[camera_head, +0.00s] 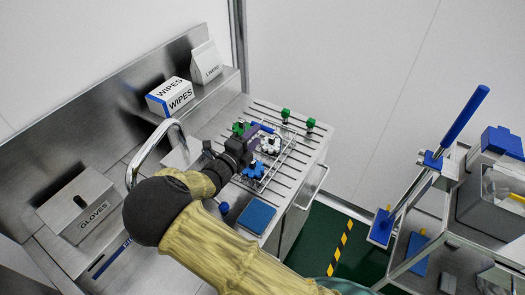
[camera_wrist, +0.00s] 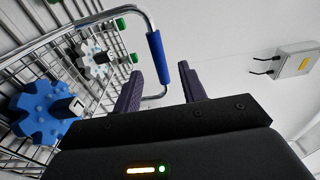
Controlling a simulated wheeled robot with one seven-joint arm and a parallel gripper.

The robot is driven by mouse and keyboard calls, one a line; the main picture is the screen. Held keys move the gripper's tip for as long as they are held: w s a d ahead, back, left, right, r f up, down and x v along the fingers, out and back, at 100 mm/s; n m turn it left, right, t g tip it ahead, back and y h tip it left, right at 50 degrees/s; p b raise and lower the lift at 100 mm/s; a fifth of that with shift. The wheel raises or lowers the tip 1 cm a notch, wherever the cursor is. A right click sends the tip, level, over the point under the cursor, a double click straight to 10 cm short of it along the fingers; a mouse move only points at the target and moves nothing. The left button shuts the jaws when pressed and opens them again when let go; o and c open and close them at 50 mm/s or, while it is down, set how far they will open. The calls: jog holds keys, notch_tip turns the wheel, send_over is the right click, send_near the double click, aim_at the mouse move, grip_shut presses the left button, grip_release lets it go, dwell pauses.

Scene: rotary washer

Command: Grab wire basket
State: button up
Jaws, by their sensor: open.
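The raised handle has a blue grip (camera_wrist: 157,57). My gripper (camera_wrist: 161,73) is open, with the handle appearing between its two dark fingers. Whether they touch it, I cannot tell. In the head view my gripper (camera_head: 250,137) partly hides the basket.
Green pegs (camera_head: 286,115) stand behind the basket. A blue square pad (camera_head: 257,216) and a blue knob (camera_head: 224,208) lie in front. A faucet (camera_head: 150,150), a wipes box (camera_head: 170,97) and a glove box (camera_head: 82,205) are left. A cart with a blue-handled lever (camera_head: 462,118) stands right.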

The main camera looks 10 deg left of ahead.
jog(key=p+x, duration=0.1)
jog(key=x, duration=0.6)
jog(key=shift+w+p, duration=0.2)
jog(key=shift+p, duration=0.15)
jog(key=shift+a, duration=0.1)
jog(key=shift+c, duration=0.3)
grip_shut()
